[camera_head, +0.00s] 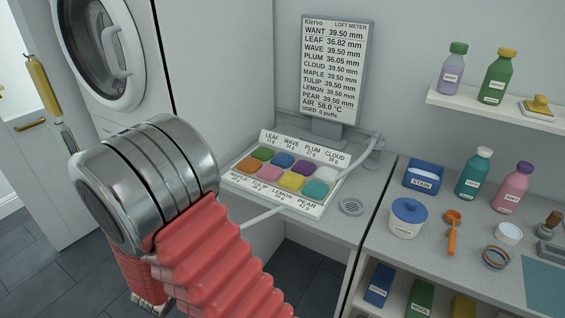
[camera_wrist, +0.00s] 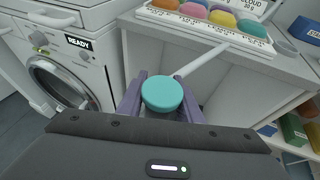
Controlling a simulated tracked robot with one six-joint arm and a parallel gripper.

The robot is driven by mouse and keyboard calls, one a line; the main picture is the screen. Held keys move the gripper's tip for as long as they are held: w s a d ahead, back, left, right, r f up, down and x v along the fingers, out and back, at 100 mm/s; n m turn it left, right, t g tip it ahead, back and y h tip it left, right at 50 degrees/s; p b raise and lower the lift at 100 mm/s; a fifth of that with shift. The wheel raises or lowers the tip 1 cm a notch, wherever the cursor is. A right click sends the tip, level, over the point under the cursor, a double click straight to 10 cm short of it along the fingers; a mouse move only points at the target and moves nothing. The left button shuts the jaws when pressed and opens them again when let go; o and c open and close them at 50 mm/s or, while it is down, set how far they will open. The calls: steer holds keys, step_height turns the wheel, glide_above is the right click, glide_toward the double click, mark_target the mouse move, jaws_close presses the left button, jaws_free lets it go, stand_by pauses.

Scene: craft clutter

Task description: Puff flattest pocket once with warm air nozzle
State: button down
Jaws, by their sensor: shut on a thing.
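The tray (camera_head: 322,209) holds coloured pockets in two labelled rows. The purple plum pocket (camera_head: 306,168) is in the back row beside the white cloud pocket (camera_head: 327,173); the green leaf pocket (camera_head: 263,154) is at the back left. The loft meter (camera_head: 335,70) reads plum 36.05 mm, the lowest, leaf 36.82 and the others 39.50; air 58.0 °C, 0 puffs used. My gripper (camera_wrist: 160,100) is shut on a teal round-ended thing (camera_wrist: 162,93), apparently the air nozzle. A white tube (camera_wrist: 203,60) runs from it toward the tray. My arm hides the gripper in the head view.
A washer (camera_wrist: 70,75) marked READY stands left of the counter. Several bottles stand farther right and on a wall shelf (camera_head: 500,110).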

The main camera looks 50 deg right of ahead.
steer(key=w+a+f+n+t+y, duration=0.1)
steer(key=w+a+f+t, duration=0.1)
steer(key=w+a+f, duration=0.2)
steer(key=a, duration=0.3)
steer(key=shift+w+a+f+n, duration=0.2)
steer(key=shift+w+f+n, duration=0.1)
steer(key=shift+n, duration=0.1)
steer(key=shift+s, duration=0.1)
